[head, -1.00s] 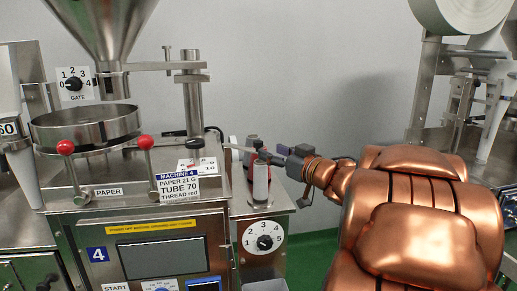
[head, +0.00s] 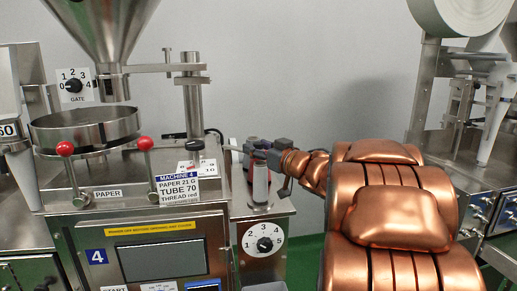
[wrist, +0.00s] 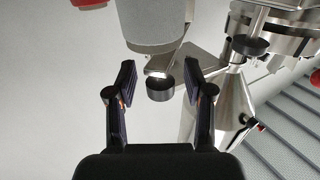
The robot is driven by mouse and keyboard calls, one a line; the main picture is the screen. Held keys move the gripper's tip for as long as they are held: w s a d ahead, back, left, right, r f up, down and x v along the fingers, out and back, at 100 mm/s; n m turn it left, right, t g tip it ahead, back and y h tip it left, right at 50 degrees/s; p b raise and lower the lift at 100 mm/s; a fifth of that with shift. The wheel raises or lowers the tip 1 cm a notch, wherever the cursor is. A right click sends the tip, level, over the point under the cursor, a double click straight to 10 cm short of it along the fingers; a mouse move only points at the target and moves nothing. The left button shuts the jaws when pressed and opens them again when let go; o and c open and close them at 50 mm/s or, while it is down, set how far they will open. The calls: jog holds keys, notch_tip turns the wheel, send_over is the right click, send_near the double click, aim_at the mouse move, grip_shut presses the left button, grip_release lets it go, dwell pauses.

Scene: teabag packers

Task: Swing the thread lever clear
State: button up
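The thread lever shows in the wrist view as a metal arm with a black round knob (wrist: 160,90). My gripper (wrist: 160,76) is open, one finger on each side of the knob, with gaps visible on both sides. In the head view my gripper (head: 258,150) is above the side unit of machine 4, at the top of a pale upright cylinder (head: 261,186). It covers most of the lever there, so contact cannot be told from that view.
A large grey cylinder (wrist: 152,22) hangs close beyond my fingers in the wrist view. A dial (head: 264,240) is below. Another machine (head: 480,160) stands at right.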

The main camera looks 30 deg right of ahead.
grip_shut()
dwell(0.4)
